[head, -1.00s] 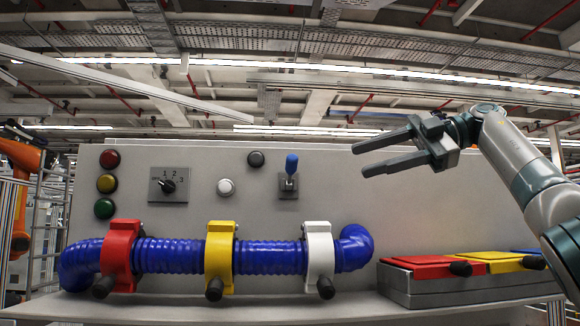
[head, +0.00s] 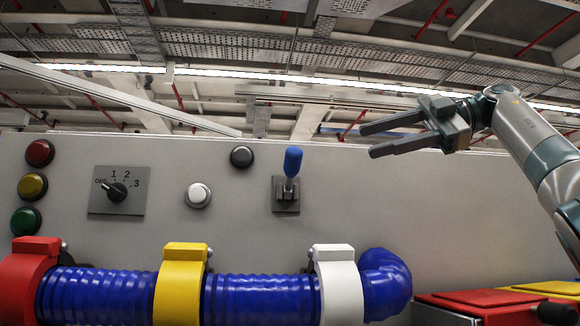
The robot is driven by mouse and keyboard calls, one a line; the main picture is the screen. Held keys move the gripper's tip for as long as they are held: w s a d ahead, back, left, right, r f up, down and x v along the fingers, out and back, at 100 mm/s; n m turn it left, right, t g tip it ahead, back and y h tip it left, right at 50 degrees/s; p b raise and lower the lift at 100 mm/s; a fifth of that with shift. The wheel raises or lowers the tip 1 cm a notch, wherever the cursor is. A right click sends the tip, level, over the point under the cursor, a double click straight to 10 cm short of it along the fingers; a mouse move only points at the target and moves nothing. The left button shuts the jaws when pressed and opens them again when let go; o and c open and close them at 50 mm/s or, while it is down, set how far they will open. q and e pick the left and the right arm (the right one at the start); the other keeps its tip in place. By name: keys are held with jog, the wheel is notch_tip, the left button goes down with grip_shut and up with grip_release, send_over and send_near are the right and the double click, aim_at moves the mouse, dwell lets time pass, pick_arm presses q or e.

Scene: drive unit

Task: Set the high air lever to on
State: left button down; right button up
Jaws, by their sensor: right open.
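A lever with a blue knob (head: 292,161) stands up from a small grey bracket (head: 286,194) on the grey panel. It points upward. No label shows on it. My right gripper (head: 367,142) is open and empty, to the right of the lever and at about its knob's height in the head view. Its fingers point left toward the lever and are apart from it. My left gripper is not in view.
A rotary switch (head: 118,190) and several round buttons sit left of the lever. A ribbed blue hose (head: 262,298) with red, yellow (head: 180,285) and white (head: 338,286) clamps runs below. Red (head: 490,300) and yellow lids are at lower right.

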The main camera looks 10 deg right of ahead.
send_near(294, 169)
jog(key=x, duration=0.3)
jog(key=r+x, duration=0.1)
jog(key=x, duration=0.2)
jog(key=r+x, duration=0.1)
jog(key=x, duration=0.2)
jog(key=shift+w+a+f, duration=0.15)
jog(key=shift+w+a, duration=0.05)
jog(key=shift+a, duration=0.35)
dwell(0.4)
jog(key=shift+s+d, duration=0.1)
jog(key=shift+c, duration=0.2)
grip_shut()
